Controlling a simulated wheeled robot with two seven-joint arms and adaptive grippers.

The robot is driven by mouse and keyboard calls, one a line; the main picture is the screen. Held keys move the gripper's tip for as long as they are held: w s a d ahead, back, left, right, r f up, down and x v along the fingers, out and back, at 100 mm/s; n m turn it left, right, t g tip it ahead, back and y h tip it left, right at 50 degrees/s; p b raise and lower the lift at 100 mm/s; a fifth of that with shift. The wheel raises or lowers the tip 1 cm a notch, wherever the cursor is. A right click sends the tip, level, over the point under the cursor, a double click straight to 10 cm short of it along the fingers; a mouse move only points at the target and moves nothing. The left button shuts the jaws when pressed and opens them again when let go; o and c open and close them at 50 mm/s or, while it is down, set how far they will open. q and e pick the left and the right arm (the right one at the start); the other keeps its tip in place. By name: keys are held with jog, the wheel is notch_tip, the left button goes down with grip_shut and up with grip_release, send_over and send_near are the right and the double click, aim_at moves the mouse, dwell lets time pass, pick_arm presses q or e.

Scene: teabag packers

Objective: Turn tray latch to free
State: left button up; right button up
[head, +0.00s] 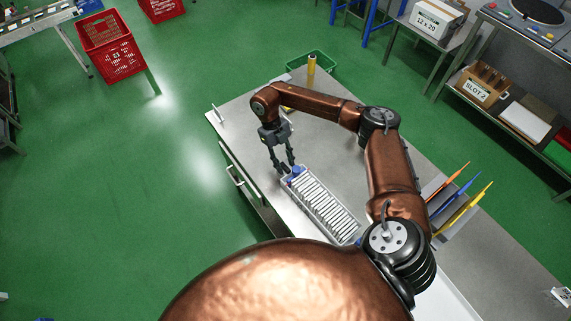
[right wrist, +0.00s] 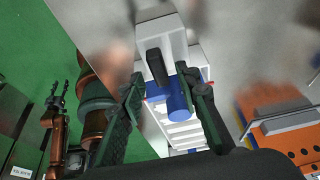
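The tray (head: 353,236) is a long pale holder with a row of white teabag packets, lying on the grey bench. At its far end is a blue latch (head: 295,171). In the right wrist view the latch (right wrist: 179,98) is a blue cylinder beside a black bar (right wrist: 155,66) on a white end block. My right gripper (head: 284,168) is above this end, pointing down. Its fingers (right wrist: 166,98) are apart, with the latch between them, nearer the right finger; contact is unclear. My left gripper (right wrist: 57,96) shows only in the right wrist view, empty, with fingers apart.
The bench (head: 245,125) is clear on its far left part. A yellow cylinder (head: 311,64) and a green crate (head: 322,62) are at its far end. Orange, blue and yellow pointed items (head: 465,200) stand right of my arm. A red crate (head: 112,48) stands away left.

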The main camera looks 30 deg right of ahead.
jog(key=v, duration=1.1)
jog(key=shift+r, duration=0.25)
jog(key=x, duration=1.2)
jog(key=shift+w, duration=0.1)
